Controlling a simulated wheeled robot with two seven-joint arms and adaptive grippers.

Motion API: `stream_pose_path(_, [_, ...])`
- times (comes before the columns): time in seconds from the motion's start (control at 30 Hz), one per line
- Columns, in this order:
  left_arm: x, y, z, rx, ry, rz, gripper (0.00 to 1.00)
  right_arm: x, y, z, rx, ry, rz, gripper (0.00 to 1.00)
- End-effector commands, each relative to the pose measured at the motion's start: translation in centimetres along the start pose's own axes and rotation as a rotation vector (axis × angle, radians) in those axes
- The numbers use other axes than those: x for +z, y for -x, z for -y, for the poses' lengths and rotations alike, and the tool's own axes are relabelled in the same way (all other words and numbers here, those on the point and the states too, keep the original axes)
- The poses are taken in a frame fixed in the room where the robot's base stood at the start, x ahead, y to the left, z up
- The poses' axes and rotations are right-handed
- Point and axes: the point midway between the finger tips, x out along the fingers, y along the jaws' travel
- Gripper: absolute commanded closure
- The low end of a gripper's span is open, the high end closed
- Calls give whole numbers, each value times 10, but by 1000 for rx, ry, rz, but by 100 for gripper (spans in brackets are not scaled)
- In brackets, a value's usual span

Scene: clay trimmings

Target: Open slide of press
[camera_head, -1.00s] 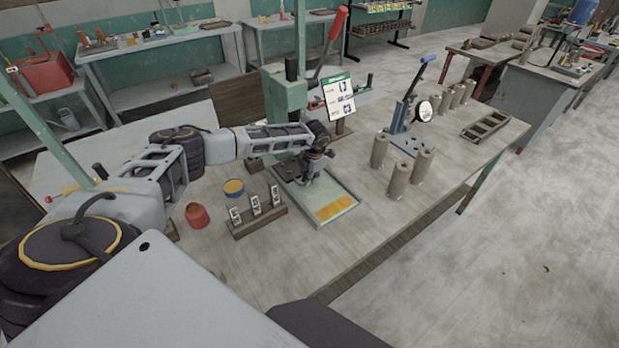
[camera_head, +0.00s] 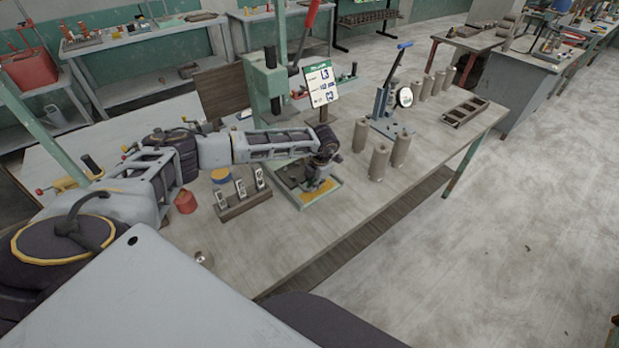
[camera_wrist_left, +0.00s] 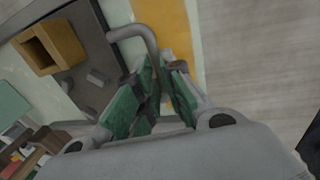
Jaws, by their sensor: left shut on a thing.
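The press has a green column (camera_head: 267,82) and a pale green base tray (camera_head: 333,193) on the table. Its dark slide plate (camera_wrist_left: 75,52) carries a hollow tan block (camera_wrist_left: 50,46) in the left wrist view. A bent grey handle (camera_wrist_left: 139,33) runs from the plate to my fingers. My left gripper (camera_wrist_left: 158,78) has green finger pads and is shut on this handle. In the head view the left gripper (camera_head: 317,182) is low over the tray's front part, partly covering the yellow patch (camera_head: 314,195). My right gripper is not in view.
A sign (camera_head: 321,84) stands by the press. Several clay cylinders (camera_head: 379,160) and a blue-handled tool (camera_head: 385,108) stand to the right. A card rack (camera_head: 243,203), a yellow-topped tin (camera_head: 221,176) and a red cup (camera_head: 186,201) are to the left. The table's front edge is close.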

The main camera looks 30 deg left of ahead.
Motion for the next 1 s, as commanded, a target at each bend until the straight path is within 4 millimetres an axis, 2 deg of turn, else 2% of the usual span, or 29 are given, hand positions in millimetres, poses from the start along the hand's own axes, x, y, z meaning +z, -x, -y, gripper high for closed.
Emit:
stream_pose_path(0.2, [1, 5, 20, 0, -2, 3, 100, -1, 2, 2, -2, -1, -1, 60])
stream_pose_path(0.4, [1, 6, 23, 0, 0, 4, 100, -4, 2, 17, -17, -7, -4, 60])
stream_pose_path(0.57, [1, 6, 22, 0, 0, 4, 100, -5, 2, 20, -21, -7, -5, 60])
stream_pose_path(0.6, [1, 6, 22, 0, 0, 4, 86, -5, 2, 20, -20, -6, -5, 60])
stream_pose_path(0.73, [1, 5, 22, 1, 0, 3, 69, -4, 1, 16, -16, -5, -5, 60])
stream_pose_path(1.0, [0, 5, 22, 1, 0, 2, 68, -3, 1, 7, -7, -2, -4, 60])
